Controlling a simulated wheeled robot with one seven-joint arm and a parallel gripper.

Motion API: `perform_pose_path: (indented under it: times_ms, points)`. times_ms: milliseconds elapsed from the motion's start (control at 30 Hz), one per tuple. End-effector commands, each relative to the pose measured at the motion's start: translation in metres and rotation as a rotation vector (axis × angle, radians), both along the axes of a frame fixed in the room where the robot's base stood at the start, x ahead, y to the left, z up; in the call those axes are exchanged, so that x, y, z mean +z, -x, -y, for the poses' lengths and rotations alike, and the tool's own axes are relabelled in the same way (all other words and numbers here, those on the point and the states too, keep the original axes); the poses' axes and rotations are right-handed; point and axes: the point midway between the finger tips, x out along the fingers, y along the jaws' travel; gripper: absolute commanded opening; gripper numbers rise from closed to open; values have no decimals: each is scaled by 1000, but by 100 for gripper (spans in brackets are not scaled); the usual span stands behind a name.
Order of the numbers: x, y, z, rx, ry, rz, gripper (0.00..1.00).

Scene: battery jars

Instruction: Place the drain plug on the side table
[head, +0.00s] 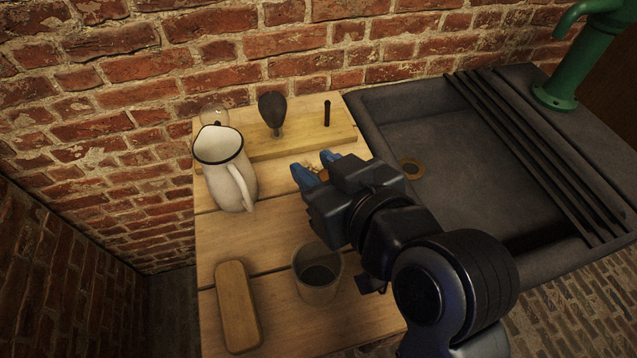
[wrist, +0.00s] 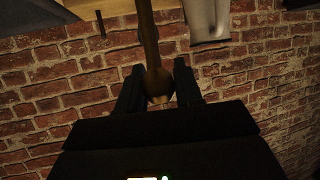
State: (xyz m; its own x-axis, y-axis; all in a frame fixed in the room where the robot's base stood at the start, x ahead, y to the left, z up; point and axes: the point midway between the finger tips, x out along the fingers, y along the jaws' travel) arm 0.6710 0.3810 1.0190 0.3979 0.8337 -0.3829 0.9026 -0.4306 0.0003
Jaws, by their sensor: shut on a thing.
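My gripper (head: 314,170) has its blue fingers over the right back part of the wooden side table (head: 222,232), in front of the low board. In the wrist view the gripper (wrist: 160,88) is shut on a brown rounded thing with a straight stalk, which I take as the drain plug (wrist: 158,82). Its stalk runs to the picture's top edge. In the head view only a small tan bit shows between the fingers; the rest is hidden. I cannot tell whether it touches the table.
A white pitcher (head: 226,172), grey cup (head: 317,276) and wooden block (head: 238,306) stand on the table. The board (head: 305,130) holds a dark bulb (head: 272,112) and black peg (head: 327,113). Right is a dark sink (head: 450,175) with a green pump (head: 590,45).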

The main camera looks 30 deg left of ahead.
Motion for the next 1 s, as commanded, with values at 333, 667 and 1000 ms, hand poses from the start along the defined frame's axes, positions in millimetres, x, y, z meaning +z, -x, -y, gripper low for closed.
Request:
perform_pose_path:
  times_ms: [333, 667, 1000]
  points:
    - [-37, 1, -1, 0, -1, 0, 0]
    - [-40, 0, 0, -1, -3, 2, 0]
    - [-43, 0, 0, 0, 0, 0, 58]
